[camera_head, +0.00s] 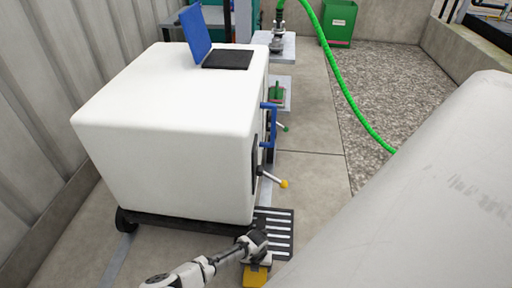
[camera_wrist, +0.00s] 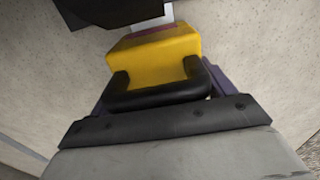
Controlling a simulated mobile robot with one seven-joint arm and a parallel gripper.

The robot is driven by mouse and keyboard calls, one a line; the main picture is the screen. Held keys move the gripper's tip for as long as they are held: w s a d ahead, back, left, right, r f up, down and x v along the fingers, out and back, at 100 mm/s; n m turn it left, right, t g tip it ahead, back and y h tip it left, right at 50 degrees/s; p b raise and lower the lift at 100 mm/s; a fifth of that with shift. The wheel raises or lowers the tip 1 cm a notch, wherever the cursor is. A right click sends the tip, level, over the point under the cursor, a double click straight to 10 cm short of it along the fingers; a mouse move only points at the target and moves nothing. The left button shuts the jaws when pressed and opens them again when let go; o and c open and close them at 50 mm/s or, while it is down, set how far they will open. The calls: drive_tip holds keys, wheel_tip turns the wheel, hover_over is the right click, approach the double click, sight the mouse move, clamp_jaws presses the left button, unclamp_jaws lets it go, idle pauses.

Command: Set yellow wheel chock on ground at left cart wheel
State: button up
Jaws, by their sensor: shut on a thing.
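The yellow wheel chock (camera_wrist: 155,60) sits between the fingers of my gripper (camera_wrist: 157,92) in the wrist view, with its black handle nearest the palm. My gripper is shut on it. In the head view the chock (camera_head: 256,275) shows at the bottom, below my wrist, close to the front of the white tote's cart (camera_head: 180,222). I cannot tell whether the chock touches the ground. A cart wheel (camera_head: 126,220) shows at the cart's left corner. Any wheel near the chock is hidden by my arm in the head view; a dark part (camera_wrist: 115,10) lies just beyond the chock in the wrist view.
A dark slotted grate (camera_head: 274,228) lies on the floor beside the cart. A yellow-knobbed valve lever (camera_head: 283,184) juts from the white tote (camera_head: 170,120). A large pale rounded surface (camera_head: 420,220) fills the lower right. A green hose (camera_head: 345,85) crosses behind. Concrete floor (camera_head: 310,180) is free between.

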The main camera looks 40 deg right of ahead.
drive_tip(key=shift+f, duration=0.1)
drive_tip(key=o, duration=1.1)
wheel_tip(320, 180, up, 12)
drive_tip(key=p, duration=0.3)
drive_tip(key=shift+p, duration=0.4)
